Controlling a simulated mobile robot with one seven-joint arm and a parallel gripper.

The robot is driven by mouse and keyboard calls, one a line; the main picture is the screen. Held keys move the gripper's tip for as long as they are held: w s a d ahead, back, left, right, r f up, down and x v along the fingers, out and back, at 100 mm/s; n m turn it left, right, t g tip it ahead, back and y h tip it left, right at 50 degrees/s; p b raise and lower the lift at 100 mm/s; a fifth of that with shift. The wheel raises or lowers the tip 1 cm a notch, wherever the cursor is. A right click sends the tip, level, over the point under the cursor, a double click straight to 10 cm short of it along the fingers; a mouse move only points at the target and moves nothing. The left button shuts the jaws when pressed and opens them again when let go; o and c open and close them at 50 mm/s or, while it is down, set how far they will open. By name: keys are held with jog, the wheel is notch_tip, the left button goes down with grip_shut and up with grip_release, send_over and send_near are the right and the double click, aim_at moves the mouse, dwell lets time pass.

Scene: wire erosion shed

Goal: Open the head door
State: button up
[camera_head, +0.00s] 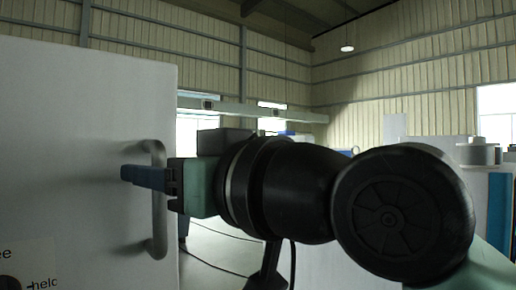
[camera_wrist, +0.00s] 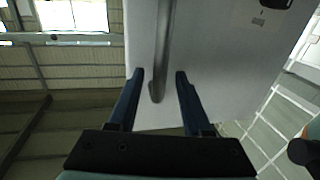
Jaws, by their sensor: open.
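The head door (camera_head: 85,120) is a large pale panel filling the left of the head view; it also shows in the wrist view (camera_wrist: 215,50). A grey vertical bar handle (camera_head: 158,230) is fixed near its right edge. My gripper (camera_head: 126,174) reaches in from the right at about the handle's mid height, with its blue fingers across the bar. In the wrist view my gripper (camera_wrist: 160,74) is open, one finger on each side of the handle (camera_wrist: 162,45), with gaps between. I cannot tell whether the door is ajar.
A label with partly cut-off text (camera_head: 28,265) is low on the door. Behind my arm are a cable on the floor (camera_head: 220,232) and pale panels. A grey round object (camera_head: 478,154) stands at the right. Pale floor shows right of the door.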

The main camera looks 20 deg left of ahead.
jog(key=shift+w+a, duration=0.2)
jog(key=shift+a, duration=0.05)
grip_shut()
dwell(1.4)
